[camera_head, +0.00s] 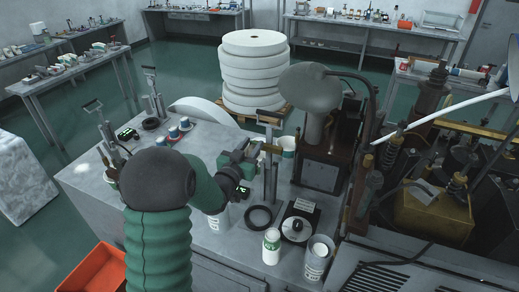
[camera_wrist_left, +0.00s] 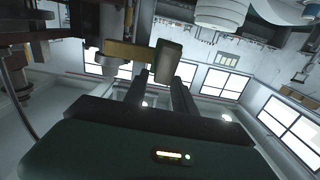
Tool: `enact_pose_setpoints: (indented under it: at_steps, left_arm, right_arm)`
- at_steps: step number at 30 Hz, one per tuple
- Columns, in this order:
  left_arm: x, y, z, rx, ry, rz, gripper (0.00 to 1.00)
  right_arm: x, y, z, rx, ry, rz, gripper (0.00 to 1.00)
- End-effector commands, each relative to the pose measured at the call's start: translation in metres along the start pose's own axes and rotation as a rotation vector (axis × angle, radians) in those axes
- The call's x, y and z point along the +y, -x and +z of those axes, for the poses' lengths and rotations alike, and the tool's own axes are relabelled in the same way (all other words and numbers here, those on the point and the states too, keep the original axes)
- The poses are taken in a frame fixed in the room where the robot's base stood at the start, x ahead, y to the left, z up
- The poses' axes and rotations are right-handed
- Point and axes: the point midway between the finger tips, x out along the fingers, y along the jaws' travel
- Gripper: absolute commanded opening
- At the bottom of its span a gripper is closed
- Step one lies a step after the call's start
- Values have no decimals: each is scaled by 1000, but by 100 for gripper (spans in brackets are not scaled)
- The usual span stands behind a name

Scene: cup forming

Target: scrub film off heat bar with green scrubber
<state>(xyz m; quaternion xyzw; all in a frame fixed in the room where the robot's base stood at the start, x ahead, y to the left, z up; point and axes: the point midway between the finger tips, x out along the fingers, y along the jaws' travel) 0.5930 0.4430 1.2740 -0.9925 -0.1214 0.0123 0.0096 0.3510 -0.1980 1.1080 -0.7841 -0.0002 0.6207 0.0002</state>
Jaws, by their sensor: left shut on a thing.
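My left gripper (camera_head: 254,150) reaches over the bench beside an upright metal stand. In the left wrist view my left gripper (camera_wrist_left: 164,82) is shut on a dark green block, the green scrubber (camera_wrist_left: 167,58). A brass-coloured bar, which looks like the heat bar (camera_wrist_left: 128,52), lies right beside the scrubber there; whether they touch I cannot tell. In the head view the heat bar (camera_head: 272,148) is a small brass piece at the stand, partly hidden by my gripper. Any film on it is too small to make out. My right gripper is not in view.
A black ring (camera_head: 260,217), a small scale (camera_head: 299,223), a green-and-white can (camera_head: 271,247) and a white cup (camera_head: 318,258) stand on the bench near the stand. A dark machine (camera_head: 322,170) crowds the right side. Several small cups stand at the back left.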

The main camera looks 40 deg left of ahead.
Motion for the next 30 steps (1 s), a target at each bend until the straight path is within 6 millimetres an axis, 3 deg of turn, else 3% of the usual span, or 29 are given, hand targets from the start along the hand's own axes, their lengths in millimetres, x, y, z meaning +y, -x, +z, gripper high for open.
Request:
enact_pose_setpoints:
  at_steps: [4,12,20,30]
  left_arm:
    - [3,0,0,1,0,2,0]
    - [34,-1,0,1,0,5,0]
    - [46,0,0,1,1,5,0]
    - [80,0,-1,1,0,7,0]
  right_arm:
    - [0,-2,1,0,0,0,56]
    - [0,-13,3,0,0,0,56]
    - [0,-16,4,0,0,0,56]
    - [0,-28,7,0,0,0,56]
